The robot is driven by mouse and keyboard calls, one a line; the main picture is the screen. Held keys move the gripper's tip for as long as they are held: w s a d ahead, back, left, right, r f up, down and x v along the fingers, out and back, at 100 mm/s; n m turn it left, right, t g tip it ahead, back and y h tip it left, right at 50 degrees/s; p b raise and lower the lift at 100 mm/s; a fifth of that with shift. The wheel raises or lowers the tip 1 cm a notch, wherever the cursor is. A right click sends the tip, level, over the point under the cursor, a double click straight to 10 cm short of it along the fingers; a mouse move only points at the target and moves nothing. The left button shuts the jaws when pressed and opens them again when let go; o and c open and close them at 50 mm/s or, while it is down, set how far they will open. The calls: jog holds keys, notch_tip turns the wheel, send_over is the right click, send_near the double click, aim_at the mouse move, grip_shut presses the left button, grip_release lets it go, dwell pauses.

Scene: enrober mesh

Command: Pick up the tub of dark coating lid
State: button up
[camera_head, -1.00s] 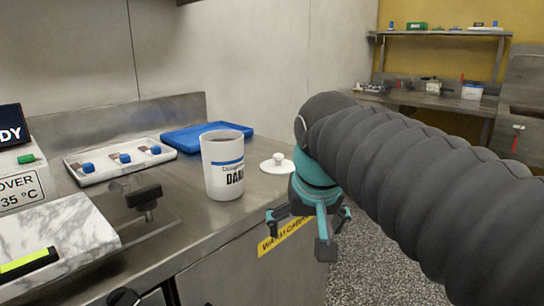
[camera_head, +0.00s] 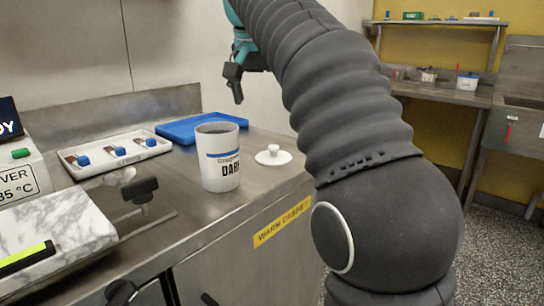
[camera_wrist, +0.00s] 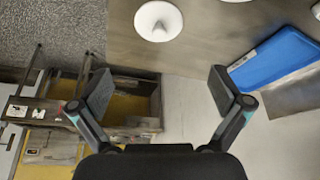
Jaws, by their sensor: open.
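The white round lid with a small knob (camera_head: 273,156) lies on the steel counter, to the right of the tub. The white tub of dark coating (camera_head: 219,157) stands upright and uncovered, with a blue band and the word DARK partly readable. My gripper (camera_head: 234,84) is raised above the counter, up and left of the lid in the head view. In the wrist view its two fingers (camera_wrist: 160,90) are spread wide with nothing between them.
A blue tray (camera_head: 200,127) lies behind the tub. A white tray with blue-handled pieces (camera_head: 118,154) is to its left. A black clamp knob (camera_head: 140,190) and a marble slab (camera_head: 60,230) are at the front left. The counter around the lid is clear.

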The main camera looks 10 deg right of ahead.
aim_at(273, 146)
jog(key=x, duration=0.8)
jog(key=shift+d+f, duration=0.1)
jog(key=shift+f, duration=0.05)
jog(key=shift+w+x, duration=0.1)
jog(key=shift+x, duration=1.2)
jog(key=shift+w+x, duration=0.15)
jog(key=shift+x, duration=1.1)
jog(key=shift+d, duration=0.1)
jog(key=c, duration=1.9)
